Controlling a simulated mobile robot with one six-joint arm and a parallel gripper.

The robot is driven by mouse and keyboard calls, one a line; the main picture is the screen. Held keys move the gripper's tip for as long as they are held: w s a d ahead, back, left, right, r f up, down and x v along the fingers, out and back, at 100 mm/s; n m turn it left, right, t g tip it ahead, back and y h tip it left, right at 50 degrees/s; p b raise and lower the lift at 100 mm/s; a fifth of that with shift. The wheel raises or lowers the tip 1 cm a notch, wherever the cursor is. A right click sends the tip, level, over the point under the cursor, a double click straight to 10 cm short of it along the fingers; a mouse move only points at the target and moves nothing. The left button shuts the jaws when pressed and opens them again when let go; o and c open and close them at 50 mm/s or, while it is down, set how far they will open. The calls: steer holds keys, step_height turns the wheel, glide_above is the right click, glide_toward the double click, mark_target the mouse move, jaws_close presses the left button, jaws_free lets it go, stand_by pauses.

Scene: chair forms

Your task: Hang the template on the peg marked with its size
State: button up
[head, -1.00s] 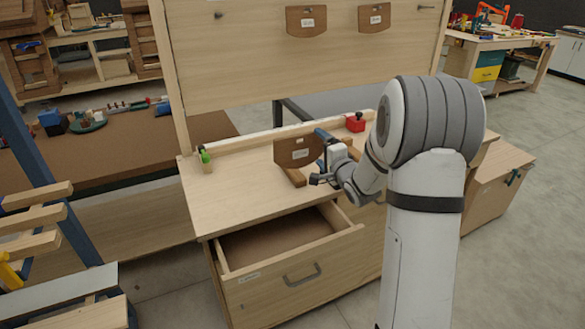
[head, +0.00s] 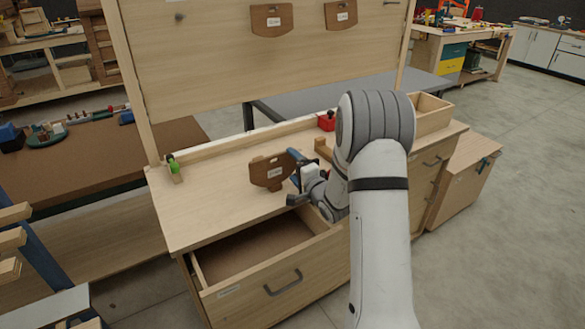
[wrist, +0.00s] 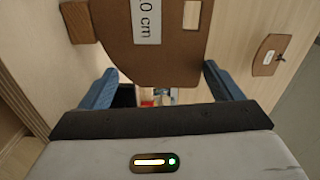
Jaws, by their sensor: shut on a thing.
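My gripper (head: 292,165) is shut on a brown template (head: 268,173) with a white label, low over the workbench top. In the wrist view the same template (wrist: 185,62) reaches down between the blue fingers (wrist: 160,88); only "0 cm" of its label is readable. On the upright board, a bare peg (head: 180,17) shows at the left and another peg (head: 391,3) at the upper right. Two labelled brown templates, one left (head: 271,20) and one right (head: 341,14), hang between them. Their labels are too small to read. I cannot make out size marks at the pegs.
An open drawer (head: 207,277) juts from the bench front below my gripper. A wooden block (head: 322,149) and a red box (head: 326,121) are behind the gripper. A green item (head: 173,165) stands at the left. An open wooden box (head: 434,112) is at the right.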

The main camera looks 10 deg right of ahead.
steer(key=shift+r, duration=0.15)
steer(key=shift+f, duration=0.2)
steer(key=o, duration=1.4)
steer(key=shift+s, duration=0.1)
steer(key=shift+c, duration=0.2)
steer(key=shift+r, duration=0.15)
steer(key=shift+s+d, duration=0.1)
steer(key=shift+s, duration=0.05)
steer(key=s+d+r+n+g+h+b, duration=0.25)
steer(key=s+n+g+h, duration=0.25)
steer(key=s, duration=1)
steer(key=s+a+r+n+g, duration=0.1)
steer(key=s+a+n+g, duration=0.1)
steer(key=s, duration=0.6)
steer(key=s+a+r+n+g, duration=0.1)
steer(key=s+a+n+g, duration=0.2)
steer(key=s, duration=0.5)
steer(key=s+a+r+n+g+p, duration=0.1)
steer(key=s+a+n+g, duration=0.1)
steer(key=s, duration=0.6)
steer(key=n+g, duration=0.1)
steer(key=g, duration=0.1)
steer(key=shift+s+a+r+n+g, duration=0.2)
steer(key=shift+s+n+g, duration=0.1)
steer(key=shift+n, duration=0.1)
